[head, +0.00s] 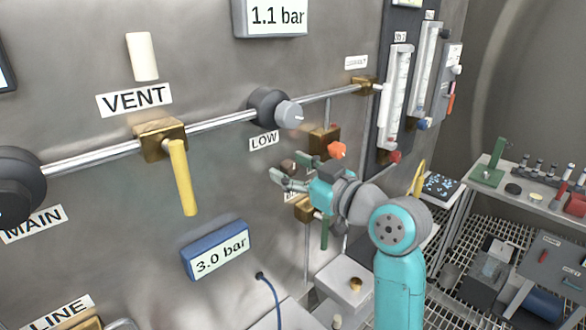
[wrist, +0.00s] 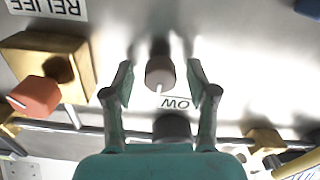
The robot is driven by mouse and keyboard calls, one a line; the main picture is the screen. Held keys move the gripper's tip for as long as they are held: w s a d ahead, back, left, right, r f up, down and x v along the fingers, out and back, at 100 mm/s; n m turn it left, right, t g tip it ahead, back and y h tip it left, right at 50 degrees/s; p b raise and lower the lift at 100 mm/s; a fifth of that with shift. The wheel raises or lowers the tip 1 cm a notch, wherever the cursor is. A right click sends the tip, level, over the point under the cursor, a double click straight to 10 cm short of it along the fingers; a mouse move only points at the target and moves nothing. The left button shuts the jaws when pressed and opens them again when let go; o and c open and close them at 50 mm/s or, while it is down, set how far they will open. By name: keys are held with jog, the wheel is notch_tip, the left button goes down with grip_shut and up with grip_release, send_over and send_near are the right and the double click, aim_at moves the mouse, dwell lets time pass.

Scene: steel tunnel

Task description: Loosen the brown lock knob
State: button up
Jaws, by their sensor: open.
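The brown lock knob (wrist: 159,74) sticks out of the steel panel in the wrist view, with a pale mark on its grey-brown face. In the head view the knob (head: 288,165) is small and partly hidden by my gripper (head: 291,172). In the wrist view my gripper (wrist: 162,84) is open, one finger on each side of the knob. Gaps show between both fingers and the knob. I cannot tell how deep the fingertips reach along it.
A brass block with an orange knob (head: 337,150) is close to my gripper. The LOW regulator (head: 289,114) and a pipe are above. A yellow VENT lever (head: 182,178) hangs at left. Flow tubes (head: 397,95) and a bench (head: 465,190) are at right.

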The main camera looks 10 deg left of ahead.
grip_shut()
jog(key=shift+m, duration=0.3)
jog(key=m, duration=0.3)
jog(key=shift+m, duration=0.4)
jog(key=m, duration=0.4)
jog(key=shift+m, duration=0.3)
jog(key=m, duration=0.4)
jog(key=shift+w, duration=0.1)
jog(key=shift+d+f+m, duration=0.1)
jog(key=shift+m, duration=2.3)
